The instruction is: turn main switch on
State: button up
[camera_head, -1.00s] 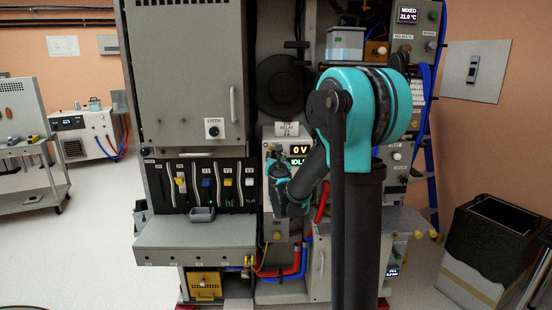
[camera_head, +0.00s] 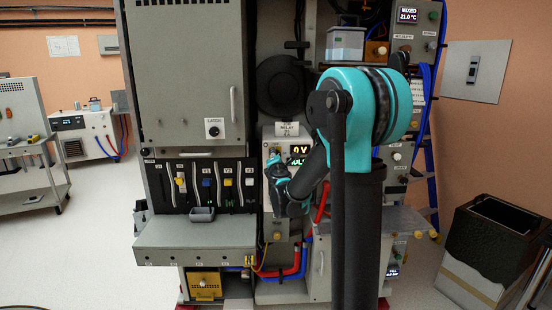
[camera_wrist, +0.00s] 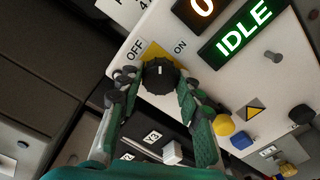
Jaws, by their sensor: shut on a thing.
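My gripper (camera_wrist: 154,94) is shut on the knob, one finger on each side. In the head view my gripper (camera_head: 274,164) is at the panel left of the displays, and the knob is hard to make out there. The panel displays read 0 V (camera_head: 300,149) and, in the wrist view, IDLE (camera_wrist: 242,29).
A yellow button (camera_wrist: 224,125) and a blue button (camera_wrist: 242,141) sit close to my right finger in the wrist view. A grey shelf (camera_head: 195,233) juts out below.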

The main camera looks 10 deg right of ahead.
jog(key=shift+m, duration=3.9)
jog(key=o, duration=1.2)
jog(key=shift+c, duration=0.2)
jog(key=s+a, duration=0.1)
jog(key=s, duration=1.1)
jog(key=shift+m, duration=0.3)
